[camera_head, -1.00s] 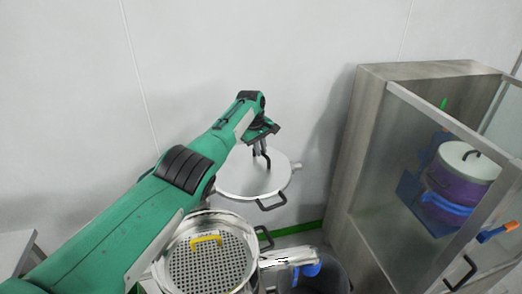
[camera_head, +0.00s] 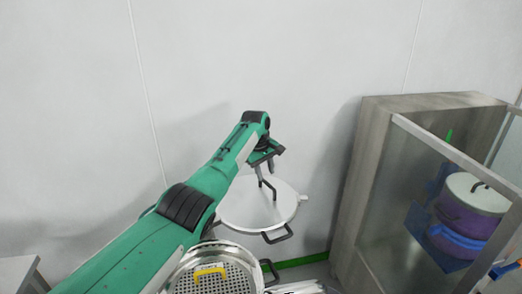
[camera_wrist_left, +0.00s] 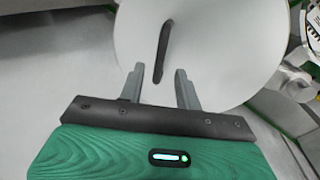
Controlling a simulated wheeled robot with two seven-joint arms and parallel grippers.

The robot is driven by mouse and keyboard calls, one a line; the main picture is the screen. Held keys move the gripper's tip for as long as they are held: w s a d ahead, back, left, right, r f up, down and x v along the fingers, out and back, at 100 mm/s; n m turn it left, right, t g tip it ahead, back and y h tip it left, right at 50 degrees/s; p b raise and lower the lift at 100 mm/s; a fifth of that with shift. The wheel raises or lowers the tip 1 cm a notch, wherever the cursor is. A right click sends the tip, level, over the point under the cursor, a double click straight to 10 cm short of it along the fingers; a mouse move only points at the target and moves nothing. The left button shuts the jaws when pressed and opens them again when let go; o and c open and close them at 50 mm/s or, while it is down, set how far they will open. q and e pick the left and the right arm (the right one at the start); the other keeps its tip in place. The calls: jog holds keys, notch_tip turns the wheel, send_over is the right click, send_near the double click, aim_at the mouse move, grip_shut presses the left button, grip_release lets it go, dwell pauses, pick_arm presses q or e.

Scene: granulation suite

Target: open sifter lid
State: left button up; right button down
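The sifter lid (camera_head: 245,208) is a round white disc with a dark bar handle (camera_head: 269,188) on its face and black handles at its rim. It stands swung clear behind the open sifter body (camera_head: 240,252), whose perforated screen (camera_head: 232,283) with a yellow handle (camera_head: 210,271) shows. My left gripper (camera_head: 262,177) is at the lid's bar handle. In the left wrist view my left gripper (camera_wrist_left: 158,78) has its fingers apart, with the near end of the bar handle (camera_wrist_left: 162,52) between the tips and gaps on both sides. My right gripper is out of view.
A grey cabinet (camera_head: 360,180) with clear panels stands at the right, holding a purple pot (camera_head: 465,215) with a white lid. A white wall (camera_head: 300,60) is behind the lid. A grey surface (camera_head: 18,272) shows at the lower left.

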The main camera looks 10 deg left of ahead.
pick_arm(q)
notch_tip(320, 180, up, 10)
jog(key=s+a+b, duration=0.1)
jog(key=b, duration=0.1)
jog(key=shift+s+a+f, duration=0.15)
jog(key=shift+f, duration=0.1)
jog(key=shift+f, duration=0.1)
